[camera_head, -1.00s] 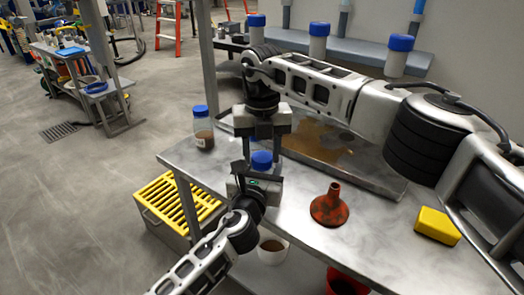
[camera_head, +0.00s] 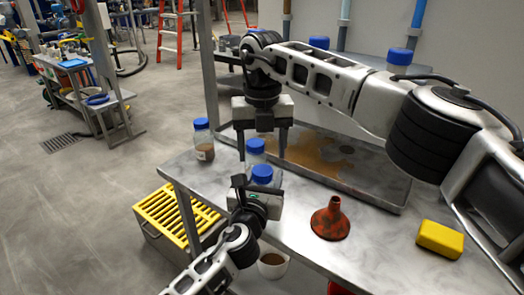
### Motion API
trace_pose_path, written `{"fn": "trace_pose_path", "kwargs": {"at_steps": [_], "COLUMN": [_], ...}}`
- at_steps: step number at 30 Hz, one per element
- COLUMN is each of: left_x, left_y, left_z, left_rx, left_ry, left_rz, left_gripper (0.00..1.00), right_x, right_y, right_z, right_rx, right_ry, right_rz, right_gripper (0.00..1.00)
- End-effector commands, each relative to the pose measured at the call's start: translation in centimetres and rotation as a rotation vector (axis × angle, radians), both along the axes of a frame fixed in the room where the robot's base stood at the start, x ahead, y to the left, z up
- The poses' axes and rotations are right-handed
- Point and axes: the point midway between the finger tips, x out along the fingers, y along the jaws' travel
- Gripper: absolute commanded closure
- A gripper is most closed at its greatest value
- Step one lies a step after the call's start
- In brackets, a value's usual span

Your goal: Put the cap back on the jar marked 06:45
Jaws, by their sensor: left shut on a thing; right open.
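My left gripper (camera_head: 258,186) is shut on a jar whose blue cap (camera_head: 262,174) shows above the jaws. The jar's body is mostly hidden by the gripper. The cap looks level on top. My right gripper (camera_head: 262,150) is open and empty above and behind that cap, its fingers pointing down. A second jar with a blue cap (camera_head: 254,146) and clear body stands just behind, seen between the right fingers. A third blue-capped jar (camera_head: 203,147) with brown contents and a white label stands at the bench's left edge. No marked time is readable.
The grey metal bench (camera_head: 295,215) holds a rust-red funnel (camera_head: 330,220) and a yellow block (camera_head: 439,239). A shallow tray (camera_head: 345,175) with a brown stain lies behind. A yellow-grated box (camera_head: 177,217) is on the floor, and a white bucket (camera_head: 271,268) is below the bench.

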Motion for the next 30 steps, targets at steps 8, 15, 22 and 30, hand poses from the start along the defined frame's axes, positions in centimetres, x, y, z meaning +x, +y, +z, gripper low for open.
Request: {"fn": "trace_pose_path", "kwargs": {"at_steps": [8, 15, 22, 30], "left_x": [0.0, 0.0, 0.0, 0.0], "left_y": [0.0, 0.0, 0.0, 0.0], "left_z": [0.0, 0.0, 0.0, 0.0], "left_rx": [0.0, 0.0, 0.0, 0.0], "left_ry": [0.0, 0.0, 0.0, 0.0], "left_rz": [0.0, 0.0, 0.0, 0.0], "left_gripper": [1.0, 1.0, 1.0, 1.0], "right_x": [0.0, 0.0, 0.0, 0.0], "right_y": [0.0, -0.1, -0.1, -0.1], "right_z": [1.9, 3.5, 3.5, 1.8], "right_rx": [0.001, -0.001, -0.001, 0.0], "right_ry": [-0.003, -0.002, -0.002, 0.0], "right_rz": [0.207, 0.415, 0.422, 0.42], "right_gripper": [0.49, 0.49, 0.49, 0.49]}}
